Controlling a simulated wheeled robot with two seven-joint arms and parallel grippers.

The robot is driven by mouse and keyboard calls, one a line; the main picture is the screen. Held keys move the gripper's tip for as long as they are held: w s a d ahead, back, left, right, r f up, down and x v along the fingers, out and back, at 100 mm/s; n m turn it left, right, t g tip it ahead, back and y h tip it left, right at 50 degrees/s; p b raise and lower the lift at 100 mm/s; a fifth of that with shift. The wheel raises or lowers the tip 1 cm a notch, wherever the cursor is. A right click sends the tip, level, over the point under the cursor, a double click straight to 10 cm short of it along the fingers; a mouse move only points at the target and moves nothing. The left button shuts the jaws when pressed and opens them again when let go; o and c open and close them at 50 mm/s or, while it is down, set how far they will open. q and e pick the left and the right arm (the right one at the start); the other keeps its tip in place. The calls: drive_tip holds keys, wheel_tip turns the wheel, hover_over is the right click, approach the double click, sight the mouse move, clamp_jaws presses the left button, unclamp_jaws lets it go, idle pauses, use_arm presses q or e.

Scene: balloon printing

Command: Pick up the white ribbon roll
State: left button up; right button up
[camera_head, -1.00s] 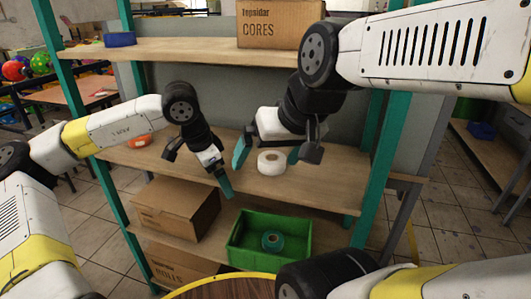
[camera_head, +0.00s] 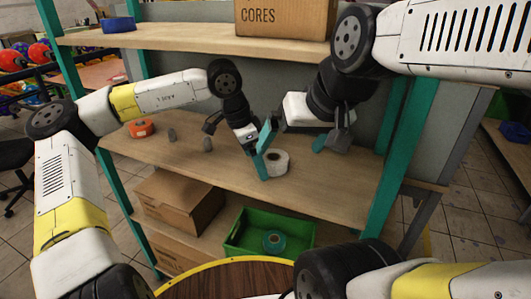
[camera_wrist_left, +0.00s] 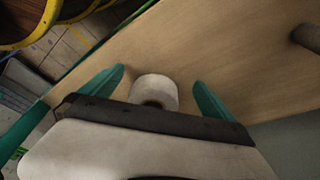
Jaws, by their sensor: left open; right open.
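The white ribbon roll (camera_head: 277,163) lies on the middle shelf (camera_head: 320,190), below and between my two grippers in the head view. My left gripper (camera_head: 261,163) is at the roll's left side, with a teal finger in front of part of it. In the left wrist view the roll (camera_wrist_left: 155,91) sits between the two spread teal fingers of the left gripper (camera_wrist_left: 160,84), with gaps on both sides. My right gripper (camera_head: 295,138) is open and empty just above and behind the roll.
Below are a cardboard box (camera_head: 180,200) and a green crate (camera_head: 240,238) holding a teal roll (camera_head: 273,241).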

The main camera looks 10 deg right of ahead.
sight(274, 158)
use_arm(q)
drive_tip(key=d, duration=0.2)
drive_tip(key=w+d, duration=0.1)
drive_tip(key=d, duration=0.2)
drive_tip(key=shift+d+f, duration=0.25)
drive_tip(key=shift+d, duration=0.05)
drive_tip(key=shift+f, duration=0.35)
drive_tip(key=shift+c, duration=0.2)
drive_tip(key=c, duration=1.4)
